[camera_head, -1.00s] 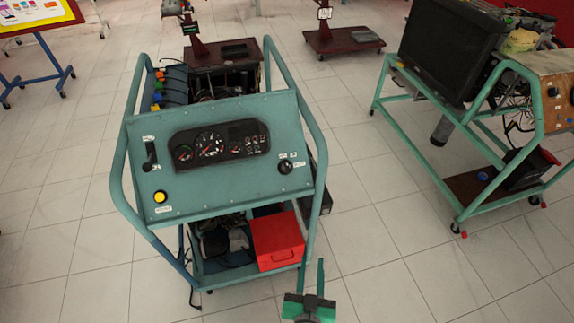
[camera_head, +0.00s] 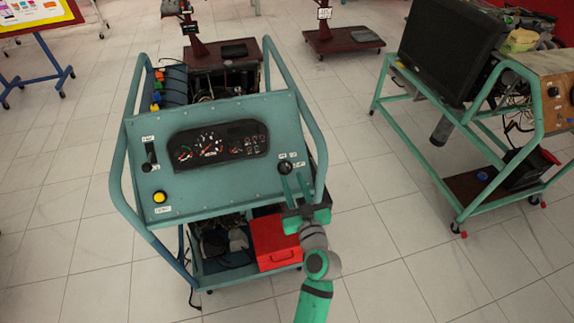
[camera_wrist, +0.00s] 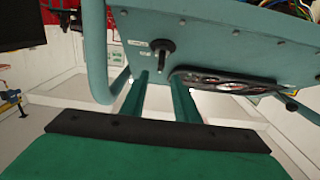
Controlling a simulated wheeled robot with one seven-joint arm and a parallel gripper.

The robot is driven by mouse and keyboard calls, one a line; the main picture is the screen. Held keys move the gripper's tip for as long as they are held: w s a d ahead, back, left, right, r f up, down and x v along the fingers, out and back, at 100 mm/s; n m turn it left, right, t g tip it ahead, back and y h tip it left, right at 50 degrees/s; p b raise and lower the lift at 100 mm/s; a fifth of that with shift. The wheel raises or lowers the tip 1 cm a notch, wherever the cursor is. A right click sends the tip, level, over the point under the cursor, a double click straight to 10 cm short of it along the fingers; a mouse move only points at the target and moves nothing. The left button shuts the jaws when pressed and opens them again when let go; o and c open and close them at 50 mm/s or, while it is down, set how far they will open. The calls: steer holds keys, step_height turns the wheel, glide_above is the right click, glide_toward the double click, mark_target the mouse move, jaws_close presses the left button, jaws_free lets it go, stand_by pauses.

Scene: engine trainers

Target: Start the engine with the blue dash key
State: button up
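The blue-green dash panel (camera_head: 225,185) stands upright on the engine trainer's tube frame. The dash key (camera_head: 284,167) looks like a dark knob at the panel's right side, right of the gauges. My gripper (camera_head: 293,180) is just in front of and slightly below it in the head view, fingers open and pointing at the panel. In the wrist view the panel appears upside down, and the black key (camera_wrist: 162,46) sticks out just beyond the gap between my open fingers (camera_wrist: 158,76). The fingers look apart from the key; the exact distance is unclear.
The gauge cluster (camera_head: 218,144) is left of the key, and a yellow button (camera_head: 160,197) is at lower left. The frame's right tube (camera_head: 316,135) runs close by. A red box (camera_head: 275,242) sits on the lower shelf. Another trainer stands at right beyond open floor.

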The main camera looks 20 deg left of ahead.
mark_target(287, 166)
steer(key=x, duration=0.7)
steer(key=shift+w+a, duration=0.1)
steer(key=shift+w, duration=0.05)
jaws_close()
